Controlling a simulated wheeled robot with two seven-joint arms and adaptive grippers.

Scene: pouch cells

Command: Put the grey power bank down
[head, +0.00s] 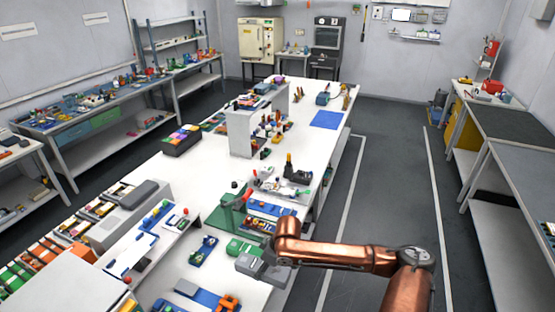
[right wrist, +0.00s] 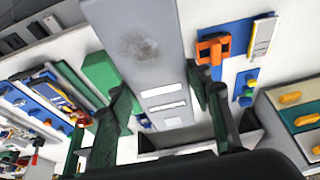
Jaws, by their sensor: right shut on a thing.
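The grey power bank (right wrist: 140,45) fills the middle of the right wrist view as a long grey slab with a dark smudge and white labels. My right gripper (right wrist: 158,80) has one dark finger on each side of it and is shut on it. In the head view, my right gripper (head: 264,262) is at the end of the copper arm, over the near right edge of the white table (head: 205,262). There the grey shape at the gripper is small, and I cannot tell power bank from gripper clearly. My left gripper is not in view.
A green block (right wrist: 101,72) and a dark-rimmed grey tray (right wrist: 245,136) show close to the fingers. An orange clamp (head: 228,302) is on a blue mat nearby. A green-and-red press (head: 232,210) stands behind the gripper.

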